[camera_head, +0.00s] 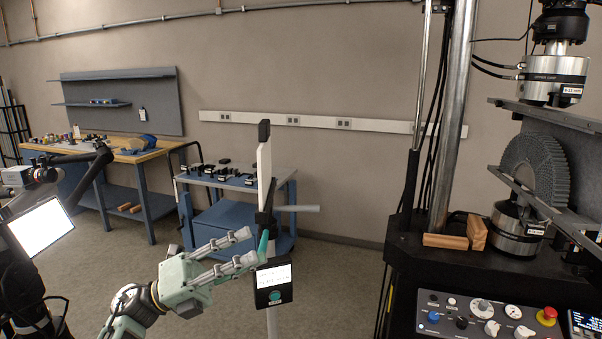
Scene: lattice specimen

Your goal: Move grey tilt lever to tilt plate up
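A thin white plate (264,165) with black end pieces stands nearly upright on a stand, seen almost edge-on. A grey bar (302,208), which looks like the tilt lever, sticks out level to the right from below the plate. My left gripper (254,246) is pale green with grey fingers. Its fingers are spread apart and hold nothing that I can see. The fingertips are just left of the stand, below and left of the bar. A teal piece (263,243) is close to the fingertips; I cannot tell whether they touch it. My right gripper is out of view.
A black box (273,289) with a label and green button is on the stand below the fingertips. A large testing machine (450,260) with a control panel (488,316) fills the right. A blue cart (222,223) and a workbench (150,200) stand behind. Floor between is free.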

